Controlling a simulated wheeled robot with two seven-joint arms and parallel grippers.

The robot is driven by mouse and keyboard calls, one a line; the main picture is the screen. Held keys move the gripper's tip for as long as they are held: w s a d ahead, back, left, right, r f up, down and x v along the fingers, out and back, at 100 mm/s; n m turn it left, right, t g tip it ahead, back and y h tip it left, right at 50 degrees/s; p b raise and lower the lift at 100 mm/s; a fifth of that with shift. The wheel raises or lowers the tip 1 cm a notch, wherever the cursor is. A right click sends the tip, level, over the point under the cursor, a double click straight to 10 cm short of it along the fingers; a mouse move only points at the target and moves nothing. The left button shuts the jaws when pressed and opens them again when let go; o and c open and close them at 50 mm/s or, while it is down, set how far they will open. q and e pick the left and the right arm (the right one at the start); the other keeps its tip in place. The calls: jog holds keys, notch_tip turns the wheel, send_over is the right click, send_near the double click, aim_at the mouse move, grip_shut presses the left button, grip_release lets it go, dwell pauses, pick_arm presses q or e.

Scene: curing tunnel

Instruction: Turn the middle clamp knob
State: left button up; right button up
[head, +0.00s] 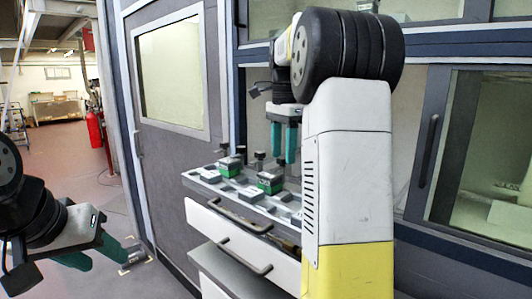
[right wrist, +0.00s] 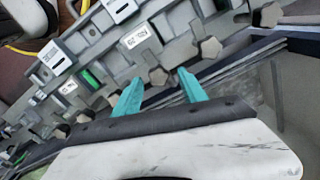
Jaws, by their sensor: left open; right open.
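Several dark clamp knobs (head: 259,155) stand in a row along the back of a grey fixture rail (head: 200,180) in the head view; part of the row is hidden by my right arm. In the right wrist view, one lobed knob (right wrist: 158,76) lies just beyond and between the fingertips of my right gripper (right wrist: 160,79). Two more knobs (right wrist: 209,47) (right wrist: 267,15) lie to its upper right. I cannot tell which is the middle one. My right gripper (head: 284,150) points down, open and empty, over the rail. My left gripper (head: 108,256) is open, low at the left, away from the fixture.
Green-and-black blocks (head: 270,181) and pale labelled blocks (right wrist: 134,37) sit on the rail. Drawers with dark handles (head: 244,253) are below it. A cabinet wall with windows (head: 172,70) stands behind. Open floor (head: 80,160) and a red extinguisher (head: 96,132) are at the left.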

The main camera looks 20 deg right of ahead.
jog(key=shift+f, duration=0.3)
grip_shut()
